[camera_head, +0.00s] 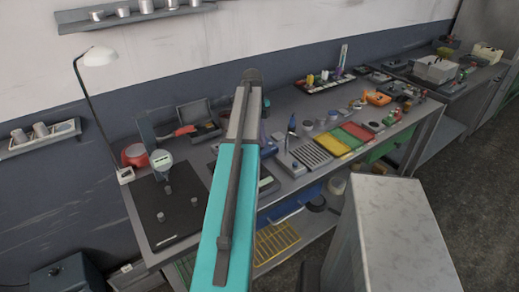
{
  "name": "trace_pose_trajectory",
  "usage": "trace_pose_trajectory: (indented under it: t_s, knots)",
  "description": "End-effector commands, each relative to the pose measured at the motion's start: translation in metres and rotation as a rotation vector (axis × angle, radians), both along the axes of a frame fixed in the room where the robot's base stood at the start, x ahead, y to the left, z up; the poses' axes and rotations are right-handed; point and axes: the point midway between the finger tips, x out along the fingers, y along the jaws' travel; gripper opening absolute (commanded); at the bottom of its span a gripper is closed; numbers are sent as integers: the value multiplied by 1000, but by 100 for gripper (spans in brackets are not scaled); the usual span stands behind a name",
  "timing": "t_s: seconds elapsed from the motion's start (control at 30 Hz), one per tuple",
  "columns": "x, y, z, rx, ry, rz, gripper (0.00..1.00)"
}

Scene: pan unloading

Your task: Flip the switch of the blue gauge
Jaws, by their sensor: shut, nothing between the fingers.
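A round gauge (161,159) with a pale blue-green face stands on a black board (172,220) at the left end of the workbench. I cannot tell for sure that it is the blue gauge, and no switch can be made out on it. Something small and blue (263,136) shows just right of my arm, mostly hidden. My turquoise and grey arm rises through the middle of the view, over the bench, and hides part of the bench top. My gripper does not show; the arm ends in a dark rounded joint above the bench.
Small metal knobs stand on the black board. A lamp (99,57) and a red round thing (134,155) are behind it. Yellow, red and green trays (357,133) and many small tools crowd the bench to the right. A grey block (400,235) stands in front.

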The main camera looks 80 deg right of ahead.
Motion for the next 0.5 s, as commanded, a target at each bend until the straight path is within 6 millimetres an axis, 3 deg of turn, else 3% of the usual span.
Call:
trace_pose_trajectory:
  t_s: [0.5]
  knots:
    - [0, 0, -5, 0, 0, 0, 0]
